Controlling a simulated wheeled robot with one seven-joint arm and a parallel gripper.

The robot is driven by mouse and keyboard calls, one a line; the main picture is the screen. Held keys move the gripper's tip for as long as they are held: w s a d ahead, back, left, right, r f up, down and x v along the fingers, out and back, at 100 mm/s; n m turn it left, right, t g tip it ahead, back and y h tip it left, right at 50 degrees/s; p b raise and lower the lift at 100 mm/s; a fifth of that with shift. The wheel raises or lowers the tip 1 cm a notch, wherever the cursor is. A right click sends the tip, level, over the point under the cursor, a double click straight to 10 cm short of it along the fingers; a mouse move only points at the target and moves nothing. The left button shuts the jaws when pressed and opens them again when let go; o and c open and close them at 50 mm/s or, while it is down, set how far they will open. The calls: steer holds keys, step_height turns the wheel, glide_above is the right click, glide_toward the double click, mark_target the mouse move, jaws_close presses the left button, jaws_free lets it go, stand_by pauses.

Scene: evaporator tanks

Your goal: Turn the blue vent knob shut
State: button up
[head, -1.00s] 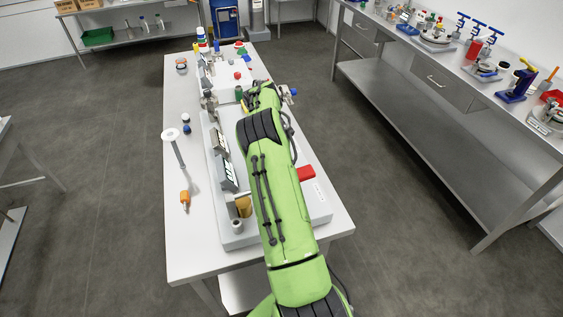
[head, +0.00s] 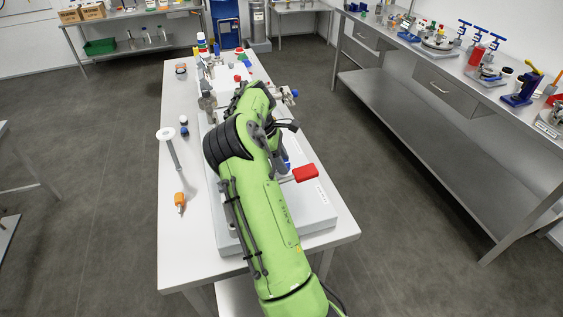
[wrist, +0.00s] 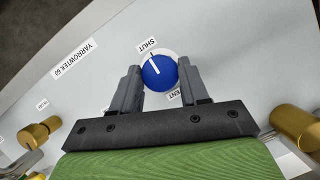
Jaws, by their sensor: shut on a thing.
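The blue vent knob (wrist: 163,77) is round, with a white pointer line on its face, and sits on a light grey panel in the wrist view. The line points up and slightly left, toward the label SHUT (wrist: 148,46). A second label, partly covered and ending in "ENT", lies below the knob. My gripper (wrist: 159,68) has one dark finger on each side of the knob and is shut on it. In the head view my green arm hides the gripper, and I cannot make out the held knob there for certain.
Brass fittings stand at the right (wrist: 296,125) and left (wrist: 38,133) of the wrist view. In the head view a red handle (head: 305,173) sticks out right of my arm. An orange-handled tool (head: 179,200) lies at the bench's left.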

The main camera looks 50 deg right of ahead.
stand_by(0.3)
steer(key=o, duration=1.1)
steer(key=shift+c, duration=0.2)
steer(key=p+v, duration=0.6)
steer(key=v, duration=0.9)
steer(key=shift+w+r, duration=0.2)
steer(key=shift+r, duration=0.1)
steer(key=shift+a, duration=0.1)
